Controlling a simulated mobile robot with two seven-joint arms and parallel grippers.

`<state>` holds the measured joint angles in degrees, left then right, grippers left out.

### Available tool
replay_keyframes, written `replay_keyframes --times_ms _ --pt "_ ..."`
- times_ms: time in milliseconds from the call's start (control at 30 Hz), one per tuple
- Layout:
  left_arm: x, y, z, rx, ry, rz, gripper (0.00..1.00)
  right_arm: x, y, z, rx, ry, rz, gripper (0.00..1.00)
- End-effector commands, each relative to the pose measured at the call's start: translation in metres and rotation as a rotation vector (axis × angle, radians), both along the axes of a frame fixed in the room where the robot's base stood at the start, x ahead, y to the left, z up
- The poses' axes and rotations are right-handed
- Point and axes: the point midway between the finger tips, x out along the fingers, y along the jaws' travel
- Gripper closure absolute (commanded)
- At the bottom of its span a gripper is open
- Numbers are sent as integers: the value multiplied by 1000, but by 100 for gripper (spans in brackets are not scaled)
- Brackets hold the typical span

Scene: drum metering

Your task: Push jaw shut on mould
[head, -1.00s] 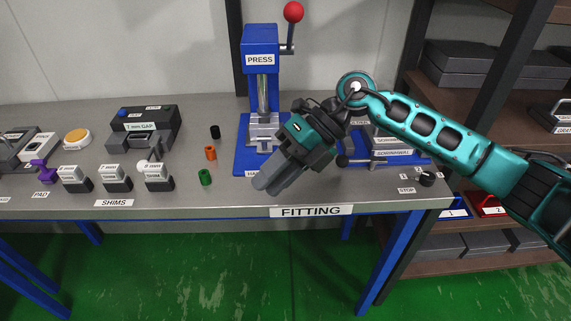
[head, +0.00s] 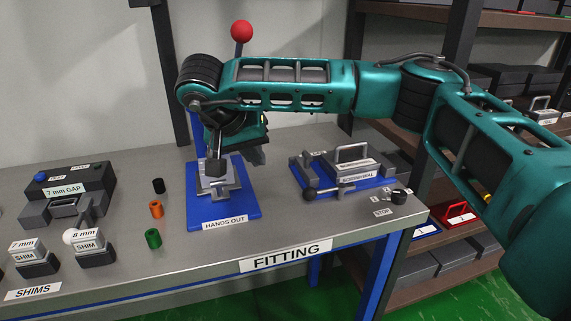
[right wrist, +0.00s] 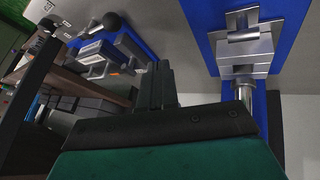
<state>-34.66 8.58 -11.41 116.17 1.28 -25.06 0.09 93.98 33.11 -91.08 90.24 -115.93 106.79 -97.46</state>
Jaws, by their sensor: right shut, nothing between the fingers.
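The mould (head: 352,167) is a grey labelled block with a handle, on a blue-based clamp fixture (head: 378,185) right of the press. A grey jaw piece (head: 297,168) stands at the fixture's left, with a visible space between it and the mould. A dark ball-ended rod (head: 310,193) lies along the front. My left gripper is out of view.
The press (head: 240,212), with a red ball lever (head: 241,31), is partly hidden behind my right arm. Green (head: 153,239), orange (head: 156,209) and black (head: 158,185) cylinders stand left of it. A small black knob (head: 398,196) sits near the stop label. Bench between press and fixture is clear.

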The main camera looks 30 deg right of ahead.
Motion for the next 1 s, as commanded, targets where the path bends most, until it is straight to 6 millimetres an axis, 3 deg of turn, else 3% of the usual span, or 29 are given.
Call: replay_keyframes --times_ms 133,267,467,800,1000 --pt "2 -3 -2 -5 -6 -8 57 6 -13 14 -131 26 97 100" --pt "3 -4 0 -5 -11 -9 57 8 -19 15 -164 39 121 100" --pt "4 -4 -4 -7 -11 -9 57 15 -36 -8 -163 42 118 100" --pt "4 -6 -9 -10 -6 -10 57 35 -77 -63 -161 41 120 100" --pt "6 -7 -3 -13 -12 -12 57 27 -104 -53 -160 38 120 100"
